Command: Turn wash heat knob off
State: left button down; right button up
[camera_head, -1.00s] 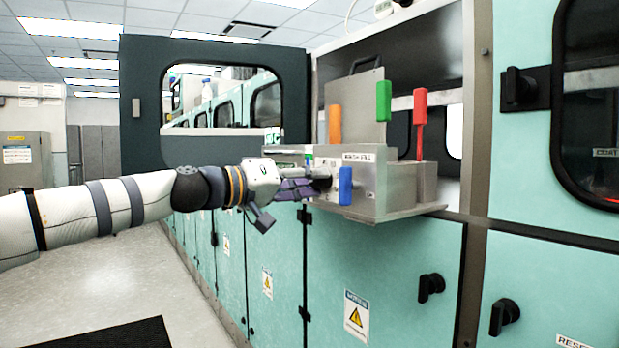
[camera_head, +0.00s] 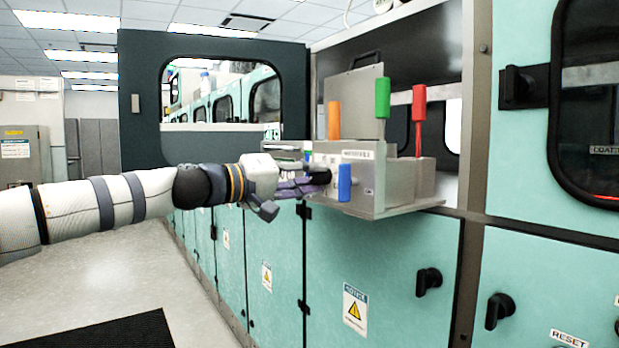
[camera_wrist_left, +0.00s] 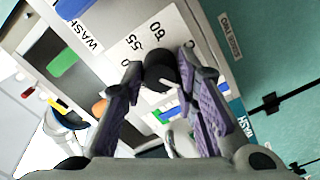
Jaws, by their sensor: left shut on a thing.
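The wash heat knob is a dark round knob (camera_wrist_left: 161,68) on a white dial marked 55 and 60, with the word WASH beside it. The grey control box (camera_head: 408,207) that carries it sticks out from the teal machine. My left gripper (camera_head: 318,180) reaches it from the left. In the left wrist view, its purple-padded fingers (camera_wrist_left: 168,90) are on either side of the knob, shut on it. The fingers partly hide the knob in the head view, and its pointer setting cannot be made out. My right gripper is not in view.
A blue handle (camera_head: 345,183) sits close to my left fingertips. Orange (camera_head: 334,120), green (camera_head: 383,98) and red (camera_head: 419,103) handles stand on the box. Teal cabinet doors with black latches (camera_head: 429,281) lie below.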

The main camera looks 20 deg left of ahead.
pick_arm(q)
jog(key=c, duration=1.2)
grip_release()
jog(key=shift+c, duration=0.2)
jog(key=shift+s+a, duration=0.1)
jog(key=v, duration=1.1)
jog(key=shift+s+a, duration=0.25)
jog(key=shift+s, duration=0.05)
